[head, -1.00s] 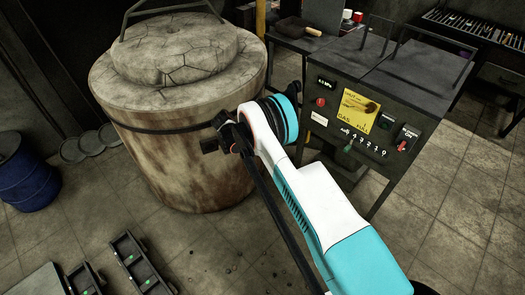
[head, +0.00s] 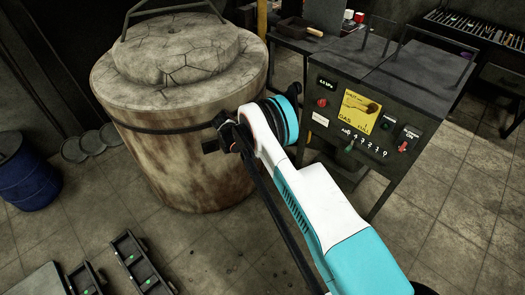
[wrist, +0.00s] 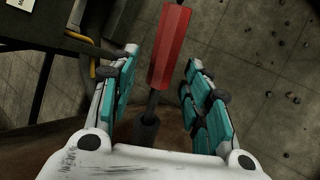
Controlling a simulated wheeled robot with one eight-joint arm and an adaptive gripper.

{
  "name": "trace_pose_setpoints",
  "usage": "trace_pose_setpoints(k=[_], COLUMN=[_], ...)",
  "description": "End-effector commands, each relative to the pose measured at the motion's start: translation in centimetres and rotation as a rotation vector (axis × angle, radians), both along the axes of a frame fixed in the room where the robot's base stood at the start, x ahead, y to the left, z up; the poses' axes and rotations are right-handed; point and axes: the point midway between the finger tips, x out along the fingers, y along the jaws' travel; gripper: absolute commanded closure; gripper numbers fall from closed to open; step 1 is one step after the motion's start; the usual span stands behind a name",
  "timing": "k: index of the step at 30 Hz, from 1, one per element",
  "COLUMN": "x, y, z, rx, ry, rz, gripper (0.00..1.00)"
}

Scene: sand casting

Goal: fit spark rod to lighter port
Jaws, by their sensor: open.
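In the wrist view, a red-handled rod (wrist: 171,42), which looks like the spark rod, stands between the fingers of my gripper (wrist: 162,62). Its thin dark shaft runs down to a dark cylindrical socket (wrist: 147,126), which looks like the lighter port. The shaft's end meets the socket, but I cannot tell how deep it sits. The teal-padded fingers are spread, with visible gaps on both sides of the rod. In the head view, my arm's end is beside the furnace's right side, and the rod cannot be made out there.
The large round furnace (head: 185,155) stands left of my arm. A dark control cabinet (head: 425,100) with a yellow label stands to the right. A blue barrel (head: 25,175) is at the far left. Dark trays (head: 140,262) lie at bottom left. Open tiled floor lies between.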

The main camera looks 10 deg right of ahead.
Motion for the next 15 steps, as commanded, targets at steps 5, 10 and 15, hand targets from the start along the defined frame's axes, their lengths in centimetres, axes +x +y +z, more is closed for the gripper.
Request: trace_pose_setpoints(k=[5,10,15], x=[-0.1,-0.1,-0.1], y=[1.6,3.8,5.6], z=[2.0,4.8,7.3], rx=[0.000,0.000,-0.001], ry=[0.001,0.000,0.000], rz=[0.003,0.002,0.001], gripper=[0.56,0.56,0.56])
